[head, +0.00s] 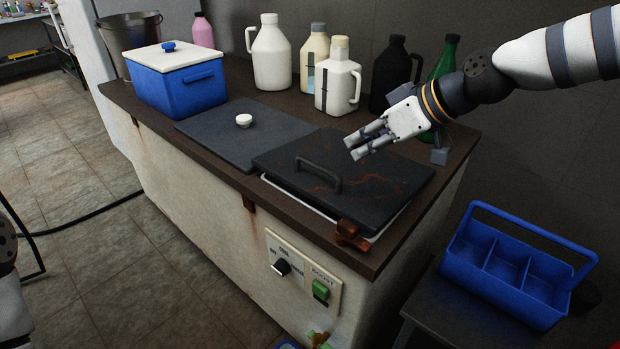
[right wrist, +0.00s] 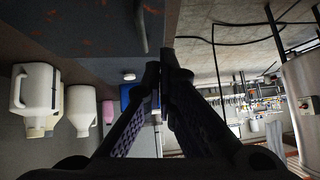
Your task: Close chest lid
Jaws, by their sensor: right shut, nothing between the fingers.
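The chest lid (head: 385,189) is a dark, rust-streaked slab with a bar handle (head: 318,175) near its front edge. It lies low over a white-rimmed opening (head: 330,217) in the tank top. The pale rim shows below its front and right edges, and I cannot tell if the lid is fully seated. My right gripper (head: 356,148) is shut and empty, above the back part of the lid and behind the handle. In the right wrist view its fingertips (right wrist: 165,62) meet, and the lid (right wrist: 85,28) shows at the top. My left gripper is out of view.
A flat dark panel (head: 215,130) with a white knob lies left of the lid. A blue cooler (head: 178,88) and several jugs (head: 270,55) stand behind. A brown latch (head: 350,234) sits at the front edge. A blue caddy (head: 500,262) stands on the right.

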